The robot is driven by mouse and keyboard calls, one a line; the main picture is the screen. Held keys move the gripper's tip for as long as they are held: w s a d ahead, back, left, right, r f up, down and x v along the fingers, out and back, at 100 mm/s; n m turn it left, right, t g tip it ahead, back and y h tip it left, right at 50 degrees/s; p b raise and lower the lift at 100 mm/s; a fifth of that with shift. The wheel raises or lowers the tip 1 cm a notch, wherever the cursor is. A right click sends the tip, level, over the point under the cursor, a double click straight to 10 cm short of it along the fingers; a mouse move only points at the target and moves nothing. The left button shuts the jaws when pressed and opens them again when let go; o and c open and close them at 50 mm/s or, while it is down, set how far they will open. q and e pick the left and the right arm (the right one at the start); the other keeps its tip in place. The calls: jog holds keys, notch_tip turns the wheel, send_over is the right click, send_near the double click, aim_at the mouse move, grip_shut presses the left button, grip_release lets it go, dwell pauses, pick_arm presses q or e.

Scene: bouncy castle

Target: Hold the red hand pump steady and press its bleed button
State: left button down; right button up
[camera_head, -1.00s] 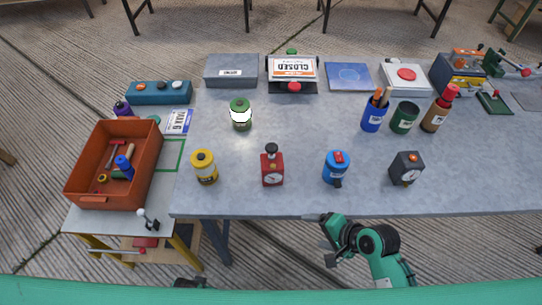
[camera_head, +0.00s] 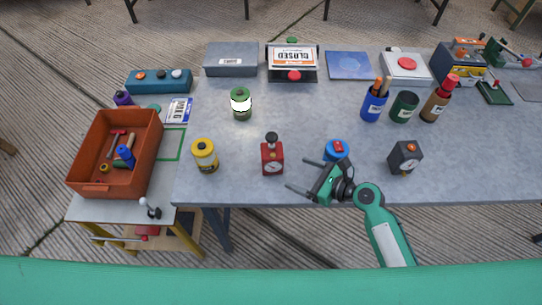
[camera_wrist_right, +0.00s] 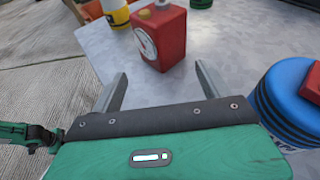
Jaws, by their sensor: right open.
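The red hand pump (camera_head: 272,159) stands upright on the grey table, with a white dial on its front and a dark knob on top. In the right wrist view the pump (camera_wrist_right: 165,40) is ahead, beyond the fingertips, its top cut off by the frame edge. I cannot make out its bleed button clearly. My right gripper (camera_head: 298,175) is open and empty, just right of the pump and apart from it; its two fingers also show in the wrist view (camera_wrist_right: 160,71). My left gripper (camera_wrist_right: 45,135) seems to show at the wrist view's left edge, its jaws unclear.
A blue round device (camera_head: 336,150) stands close behind my right gripper. A yellow canister (camera_head: 205,155) is left of the pump, and a dark gauge box (camera_head: 405,158) is to the right. A green-lidded jar (camera_head: 241,103) stands farther back. The table between pump and jar is clear.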

aim_at(280, 164)
jog(key=shift+w, duration=0.2)
jog(key=shift+w+a+f+m+b, duration=0.15)
jog(key=shift+w+a+m+b, duration=0.15)
jog(key=shift+a+b, duration=0.1)
jog(key=b+x, duration=0.2)
jog(key=x, duration=0.2)
jog(key=shift+w+a+f, duration=0.2)
jog(key=shift+a, duration=0.1)
jog(key=shift+w+a, duration=0.65)
jog(key=shift+a, duration=0.2)
pick_arm(q)
jog(key=shift+f+p, duration=0.35)
jog(key=shift+f, duration=0.7)
pick_arm(e)
jog(key=shift+x, duration=1)
pick_arm(q)
jog(key=shift+w, duration=0.1)
pick_arm(e)
jog(key=shift+s+f, duration=0.1)
jog(key=shift+f, duration=0.05)
grip_shut()
